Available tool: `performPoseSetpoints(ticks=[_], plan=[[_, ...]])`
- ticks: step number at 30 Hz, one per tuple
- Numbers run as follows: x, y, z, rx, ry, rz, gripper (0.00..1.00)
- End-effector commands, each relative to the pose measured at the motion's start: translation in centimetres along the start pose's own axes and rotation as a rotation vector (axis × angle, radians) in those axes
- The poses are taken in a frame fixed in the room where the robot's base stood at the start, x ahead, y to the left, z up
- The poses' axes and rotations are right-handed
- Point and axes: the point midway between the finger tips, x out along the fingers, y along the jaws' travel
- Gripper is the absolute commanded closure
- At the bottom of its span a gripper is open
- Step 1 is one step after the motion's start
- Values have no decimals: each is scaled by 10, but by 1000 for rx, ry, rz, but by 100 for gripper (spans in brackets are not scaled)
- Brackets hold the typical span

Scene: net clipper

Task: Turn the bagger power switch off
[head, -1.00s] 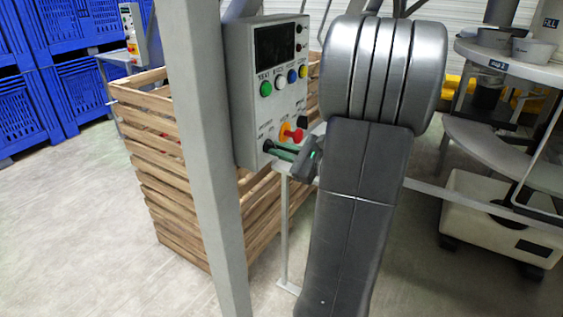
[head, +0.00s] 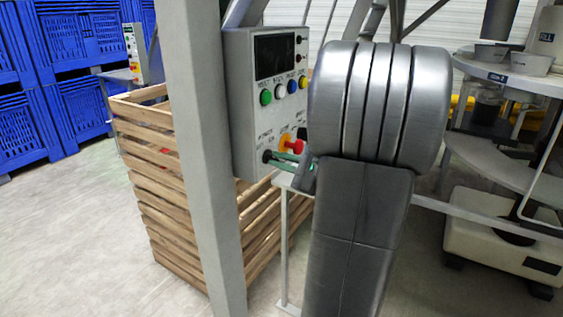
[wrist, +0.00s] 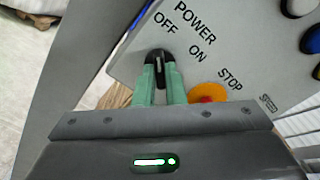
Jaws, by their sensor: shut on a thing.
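The power switch is a black knob (wrist: 159,62) on the grey control panel (wrist: 235,60), beside the printed words POWER, OFF and ON. It sits between the green fingertips of my gripper (wrist: 161,72), which is shut on it. The knob's ridge runs roughly upright in the wrist view, its upper end towards the word OFF. In the head view, my gripper (head: 280,160) reaches the lower left corner of the panel (head: 240,105). The knob is small there, and its setting cannot be read.
A red and yellow stop button (head: 293,145) is close to the right of my fingers; it also shows in the wrist view (wrist: 207,95). Green, white, blue and yellow buttons sit above. A grey post (head: 197,150) and wooden crate (head: 175,200) stand left.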

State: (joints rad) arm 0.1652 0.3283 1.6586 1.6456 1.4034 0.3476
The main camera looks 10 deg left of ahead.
Motion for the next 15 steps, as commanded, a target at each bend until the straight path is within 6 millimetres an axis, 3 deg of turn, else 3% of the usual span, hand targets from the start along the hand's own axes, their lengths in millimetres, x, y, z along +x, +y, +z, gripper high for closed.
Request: performPoseSetpoints(ticks=[2,3,6,15], plan=[[0,0,0,-1,1,1,100],[0,0,0,-1,1,1,84],[0,0,0,0,0,1,68],[-1,0,0,0,1,0,68]])
